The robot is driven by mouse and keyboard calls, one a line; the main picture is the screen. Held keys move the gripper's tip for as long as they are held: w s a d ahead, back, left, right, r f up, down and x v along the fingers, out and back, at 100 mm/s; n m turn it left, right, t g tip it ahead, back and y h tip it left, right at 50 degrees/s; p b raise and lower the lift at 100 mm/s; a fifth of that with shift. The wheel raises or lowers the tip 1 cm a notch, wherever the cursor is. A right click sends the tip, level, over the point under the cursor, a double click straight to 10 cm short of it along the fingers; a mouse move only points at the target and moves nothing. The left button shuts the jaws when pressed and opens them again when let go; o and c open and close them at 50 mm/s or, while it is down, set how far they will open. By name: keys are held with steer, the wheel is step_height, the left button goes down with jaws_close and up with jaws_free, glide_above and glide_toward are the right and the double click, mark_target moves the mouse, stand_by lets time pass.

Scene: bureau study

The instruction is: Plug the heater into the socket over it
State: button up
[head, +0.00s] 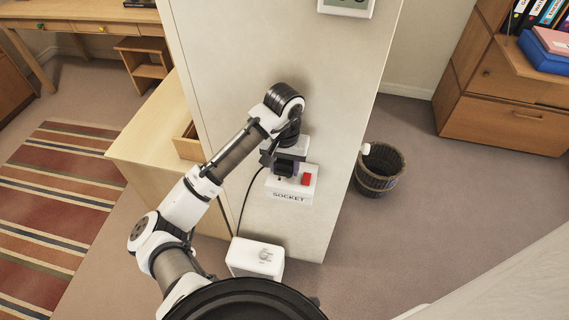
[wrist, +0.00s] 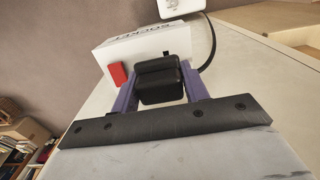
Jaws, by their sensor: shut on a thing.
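The white socket box (head: 291,190), lettered SOCKET and with a red switch (head: 306,179), is on the pale wall panel. It also shows in the wrist view (wrist: 140,48). My gripper (wrist: 160,82) is shut on the black plug (wrist: 162,72), with a purple finger on either side. In the head view my gripper (head: 284,167) is at the socket's front, left of the switch. The plug is right up at the socket's face; its pins are hidden, so I cannot tell whether it is seated. The white heater (head: 254,257) stands below, with a black cord (head: 243,205) rising from it.
A wooden cabinet (head: 150,130) with an open drawer is left of the panel. A wicker basket (head: 379,170) stands on the floor to its right. A white device (head: 346,6) is higher on the panel. A bureau (head: 505,100) is at far right. Floor right of the basket is clear.

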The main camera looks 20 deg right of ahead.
steer(key=shift+f+b, duration=0.5)
steer(key=shift+f, duration=0.55)
stand_by(0.6)
steer(key=o, duration=1.1)
steer(key=shift+c, duration=0.2)
steer(key=shift+s, duration=0.1)
step_height(320, 180, up, 5)
steer(key=p, duration=0.5)
steer(key=shift+r+p, duration=0.6)
steer(key=shift+r, duration=0.45)
